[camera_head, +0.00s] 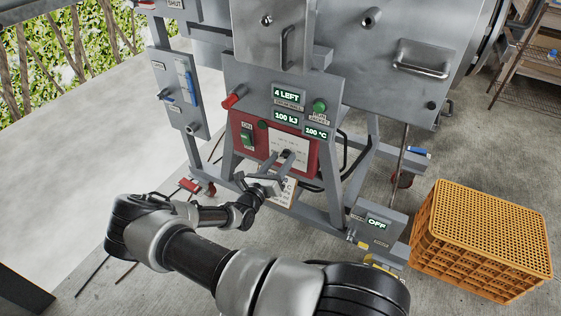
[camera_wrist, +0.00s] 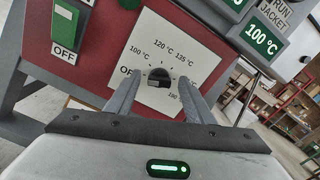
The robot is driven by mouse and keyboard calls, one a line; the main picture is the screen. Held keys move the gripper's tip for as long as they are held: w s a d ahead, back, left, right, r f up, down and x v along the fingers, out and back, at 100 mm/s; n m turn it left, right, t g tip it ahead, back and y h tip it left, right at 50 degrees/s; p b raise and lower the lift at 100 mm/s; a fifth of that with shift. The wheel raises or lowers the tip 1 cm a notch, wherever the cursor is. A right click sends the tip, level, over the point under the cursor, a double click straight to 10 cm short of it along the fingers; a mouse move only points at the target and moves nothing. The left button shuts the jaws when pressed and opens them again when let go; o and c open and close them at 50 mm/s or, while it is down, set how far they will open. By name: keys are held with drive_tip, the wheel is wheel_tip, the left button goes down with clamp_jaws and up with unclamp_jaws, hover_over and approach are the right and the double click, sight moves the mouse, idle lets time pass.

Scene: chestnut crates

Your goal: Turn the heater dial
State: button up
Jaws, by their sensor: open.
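The heater dial (camera_wrist: 158,77) is a small dark knob on a white plate (camera_wrist: 188,48) marked 100 °C, 120 °C and 135 °C, with other marks partly hidden. The plate sits on a red panel (camera_head: 246,150) of the grey machine. My gripper (camera_wrist: 161,88) is open, and its two fingers flank the dial in the wrist view, one to each side. I cannot tell whether they touch it. In the head view my gripper (camera_head: 279,160) reaches up to the plate and partly hides it. I cannot tell where the dial points.
A green switch (camera_head: 247,136) sits left of the plate, with a red handle (camera_head: 235,97) above. Displays read 4 LEFT (camera_head: 286,95), 100 kJ (camera_head: 286,117) and 100 °C (camera_head: 316,133). A display reading OFF (camera_head: 377,224) and an orange crate (camera_head: 480,278) stand at right.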

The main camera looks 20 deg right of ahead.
drive_tip(key=c, duration=1)
drive_tip(key=shift+c, duration=0.2)
drive_tip(key=shift+p, duration=0.3)
drive_tip(key=m+p, duration=0.2)
drive_tip(key=shift+r+m, duration=0.2)
drive_tip(key=shift+m, duration=0.2)
drive_tip(key=m+p, duration=0.4)
drive_tip(key=m, duration=0.1)
drive_tip(key=shift+s+d+f, duration=0.1)
drive_tip(key=shift+s, duration=0.05)
drive_tip(key=m+p, duration=0.2)
drive_tip(key=m, duration=0.3)
drive_tip(key=shift+s+f+m+p, duration=0.1)
drive_tip(key=shift+m+p, duration=0.3)
drive_tip(key=shift+f+m+p, duration=0.2)
drive_tip(key=shift+m+p, duration=0.7)
drive_tip(key=shift+m, duration=1.2)
